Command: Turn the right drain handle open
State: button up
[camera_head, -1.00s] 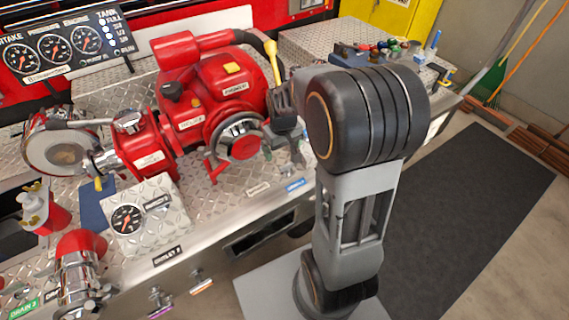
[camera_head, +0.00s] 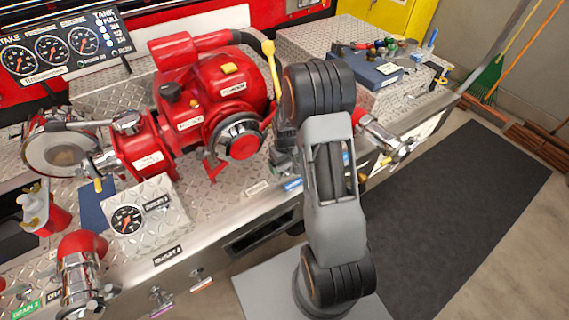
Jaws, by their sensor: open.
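My gripper (camera_head: 283,152) is above the right front part of the diamond-plate deck, just right of the red pump (camera_head: 213,95). It is open, but my arm hides much of it and I cannot see anything between its fingers. A small blue label (camera_head: 293,184) lies on the deck edge just below the gripper; its text is too small to read. I cannot make out the right drain handle for certain; that area is partly behind my arm. A chrome and red outlet (camera_head: 385,137) with small yellow parts sticks out right of my arm.
A chrome and red outlet (camera_head: 80,270) stands at the lower left by a green drain label (camera_head: 25,309). A gauge plate (camera_head: 143,213) is beside it. A blue box (camera_head: 368,66) sits at the back right. A dark floor mat (camera_head: 450,210) lies clear at right.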

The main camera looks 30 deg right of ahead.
jog(key=shift+f, duration=0.2)
jog(key=c, duration=0.9)
jog(key=shift+c, duration=0.2)
